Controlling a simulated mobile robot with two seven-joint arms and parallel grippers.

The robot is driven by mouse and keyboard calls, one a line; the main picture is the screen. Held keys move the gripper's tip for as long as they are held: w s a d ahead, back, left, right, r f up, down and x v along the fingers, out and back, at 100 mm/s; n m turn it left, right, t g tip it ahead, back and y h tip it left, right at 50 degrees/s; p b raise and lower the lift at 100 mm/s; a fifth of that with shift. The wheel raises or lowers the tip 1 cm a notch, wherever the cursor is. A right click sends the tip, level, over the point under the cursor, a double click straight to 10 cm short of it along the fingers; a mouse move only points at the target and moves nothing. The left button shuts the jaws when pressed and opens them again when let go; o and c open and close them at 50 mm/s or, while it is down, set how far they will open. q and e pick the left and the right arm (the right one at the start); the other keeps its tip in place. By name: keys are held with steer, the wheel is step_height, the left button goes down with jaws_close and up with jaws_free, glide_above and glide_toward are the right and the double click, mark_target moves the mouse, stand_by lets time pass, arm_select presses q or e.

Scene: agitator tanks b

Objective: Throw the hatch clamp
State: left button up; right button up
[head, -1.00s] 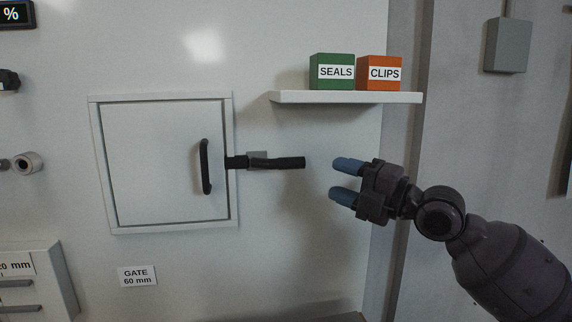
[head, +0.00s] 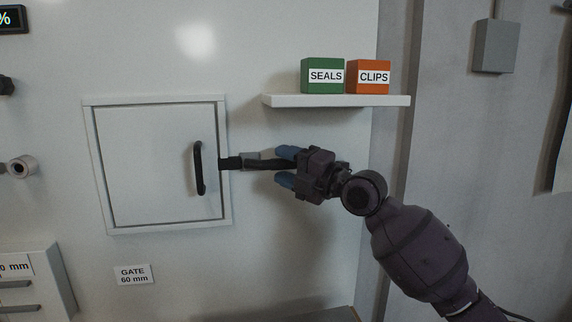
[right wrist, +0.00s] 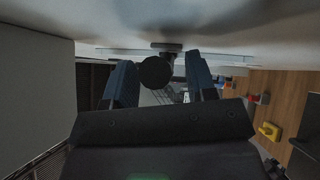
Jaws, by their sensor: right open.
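The hatch (head: 155,165) is a shut square door in a pale frame on the white wall, with a black upright pull handle (head: 198,168). The hatch clamp (head: 262,164) is a black bar lying sideways from the hatch's right edge, with a grey block behind it. My right gripper (head: 286,167) is open at the clamp's right end, with its blue fingers above and below the bar. In the right wrist view, the clamp's round black end (right wrist: 156,72) shows between the two fingers (right wrist: 157,85). Contact cannot be told. My left gripper is not in view.
A shelf (head: 336,101) above my right gripper holds a green SEALS box (head: 322,75) and an orange CLIPS box (head: 368,76). A GATE 60 mm label (head: 133,275) is below the hatch. The wall below the clamp is clear.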

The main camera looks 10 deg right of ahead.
steer(key=shift+c, duration=0.2)
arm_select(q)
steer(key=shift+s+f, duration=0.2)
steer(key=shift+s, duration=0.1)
arm_select(e)
jaws_close()
